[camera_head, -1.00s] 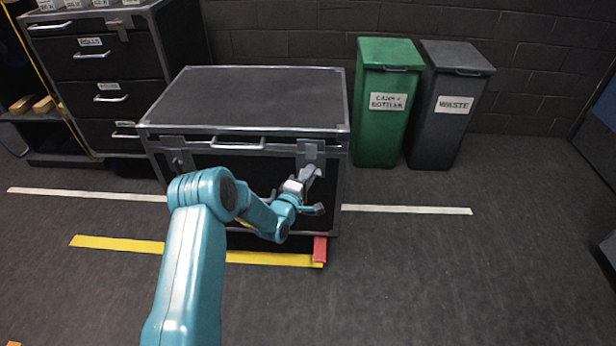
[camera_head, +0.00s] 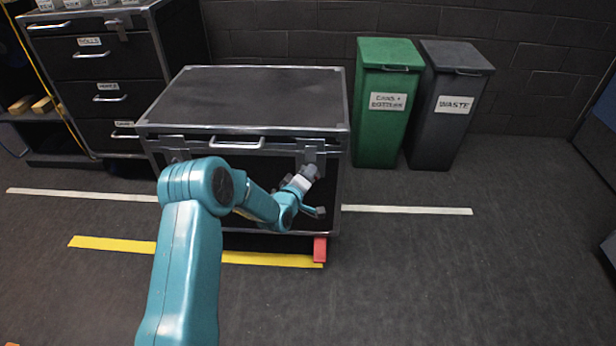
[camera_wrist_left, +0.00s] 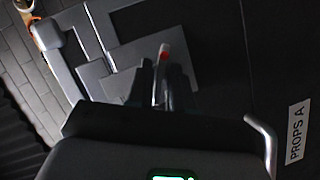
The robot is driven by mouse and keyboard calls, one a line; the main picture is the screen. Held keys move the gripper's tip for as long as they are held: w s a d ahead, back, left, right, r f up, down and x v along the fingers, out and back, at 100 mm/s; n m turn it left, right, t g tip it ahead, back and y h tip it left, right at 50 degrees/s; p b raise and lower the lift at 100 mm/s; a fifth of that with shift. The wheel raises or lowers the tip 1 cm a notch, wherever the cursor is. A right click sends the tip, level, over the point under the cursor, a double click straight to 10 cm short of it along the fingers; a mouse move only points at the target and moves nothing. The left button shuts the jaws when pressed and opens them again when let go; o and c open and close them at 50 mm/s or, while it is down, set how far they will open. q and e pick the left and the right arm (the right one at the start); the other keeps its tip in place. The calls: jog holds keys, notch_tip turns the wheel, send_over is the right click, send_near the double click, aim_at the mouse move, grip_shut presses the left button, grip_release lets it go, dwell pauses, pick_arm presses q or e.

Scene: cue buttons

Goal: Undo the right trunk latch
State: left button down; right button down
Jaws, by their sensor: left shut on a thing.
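The black trunk (camera_head: 250,98) with metal edges stands closed on the floor ahead. Its right latch (camera_head: 313,150) is a grey metal piece at the upper right of the front, partly covered by my gripper. My left gripper (camera_head: 309,172) is just below this latch and shut on its lever. In the left wrist view, the fingers (camera_wrist_left: 160,82) meet around a narrow piece with a red mark (camera_wrist_left: 165,53), over the grey latch plates (camera_wrist_left: 118,40). The left latch (camera_head: 175,155) is partly hidden behind my arm. My right gripper is not in view.
A handle (camera_head: 237,144) is on the trunk front, beside a PROPS A label (camera_wrist_left: 297,132) in the wrist view. A green bin (camera_head: 385,125) and a grey waste bin (camera_head: 447,125) stand right of the trunk. A drawer cabinet (camera_head: 95,65) stands left.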

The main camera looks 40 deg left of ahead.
pick_arm(q)
jog(key=shift+w+d+r+m+g+y+p, duration=0.1)
jog(key=shift+m+g+y+p, duration=0.6)
jog(key=shift+m, duration=0.75)
jog(key=shift+s+d+m+g+y+p, duration=0.1)
jog(key=shift+m+g+y+p, duration=0.65)
jog(key=shift+m, duration=0.65)
jog(key=shift+w+r+m+g+y+p, duration=0.1)
jog(key=shift+m+g+y+p, duration=0.6)
jog(key=shift+m, duration=0.75)
jog(key=shift+t, duration=0.25)
jog(key=c, duration=1.2)
grip_release()
jog(key=shift+c, duration=0.2)
jog(key=p+v, duration=0.3)
jog(key=v, duration=1.3)
jog(key=shift+r, duration=0.25)
